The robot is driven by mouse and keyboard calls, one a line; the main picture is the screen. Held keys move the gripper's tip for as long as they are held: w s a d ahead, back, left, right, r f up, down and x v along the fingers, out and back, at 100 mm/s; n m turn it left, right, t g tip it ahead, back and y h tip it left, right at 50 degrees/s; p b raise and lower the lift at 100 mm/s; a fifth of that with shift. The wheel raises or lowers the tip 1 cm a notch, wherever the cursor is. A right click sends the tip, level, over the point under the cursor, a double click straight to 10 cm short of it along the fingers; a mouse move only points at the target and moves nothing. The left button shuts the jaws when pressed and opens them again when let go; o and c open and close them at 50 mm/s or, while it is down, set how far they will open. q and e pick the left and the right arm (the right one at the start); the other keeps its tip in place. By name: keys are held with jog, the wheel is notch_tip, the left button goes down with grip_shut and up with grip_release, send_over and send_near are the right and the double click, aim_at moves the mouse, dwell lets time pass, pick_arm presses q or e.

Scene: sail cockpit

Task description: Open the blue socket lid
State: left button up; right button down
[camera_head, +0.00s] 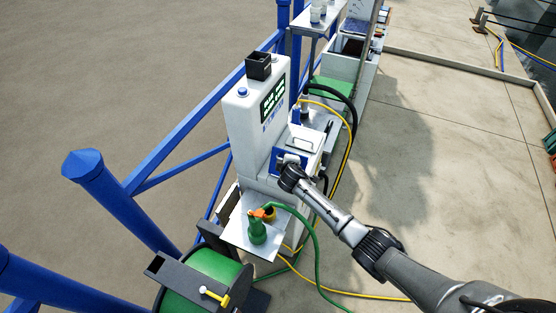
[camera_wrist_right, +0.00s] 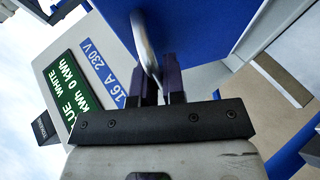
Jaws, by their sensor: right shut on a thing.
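The blue socket lid (camera_head: 275,160) is on the front of a white power pedestal (camera_head: 248,118). In the right wrist view the lid (camera_wrist_right: 205,25) fills the upper part, with a curved silver handle (camera_wrist_right: 143,42) standing out from it. My right gripper (camera_head: 286,164) is at the lid. In the wrist view the dark fingers of the right gripper (camera_wrist_right: 158,75) are shut on this handle. The wrist and fingers hide part of the lid in the head view, and I cannot tell its exact angle. My left gripper is in neither view.
A metal shelf (camera_head: 240,237) with a green hose fitting stands below the pedestal. Green and yellow hoses (camera_head: 345,165) run close by on the right. A hose reel (camera_head: 205,275) and blue railing (camera_head: 190,165) are at left. Bare concrete (camera_head: 430,150) lies right.

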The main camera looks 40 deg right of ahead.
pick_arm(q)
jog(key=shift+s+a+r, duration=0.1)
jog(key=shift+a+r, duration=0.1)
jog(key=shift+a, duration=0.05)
pick_arm(e)
jog(key=shift+w+d+f, duration=0.1)
jog(key=shift+w+d, duration=0.15)
jog(key=shift+d, duration=0.2)
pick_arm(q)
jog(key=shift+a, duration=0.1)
pick_arm(e)
jog(key=c, duration=1.5)
grip_release()
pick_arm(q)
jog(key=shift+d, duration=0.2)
pick_arm(e)
jog(key=shift+s+a+r+p, duration=0.25)
jog(key=shift+s+r+p, duration=0.1)
jog(key=shift+r, duration=0.05)
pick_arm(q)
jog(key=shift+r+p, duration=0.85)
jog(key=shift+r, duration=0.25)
pick_arm(e)
jog(key=v, duration=1.2)
jog(key=shift+s+a, duration=0.15)
jog(key=shift+s, duration=0.15)
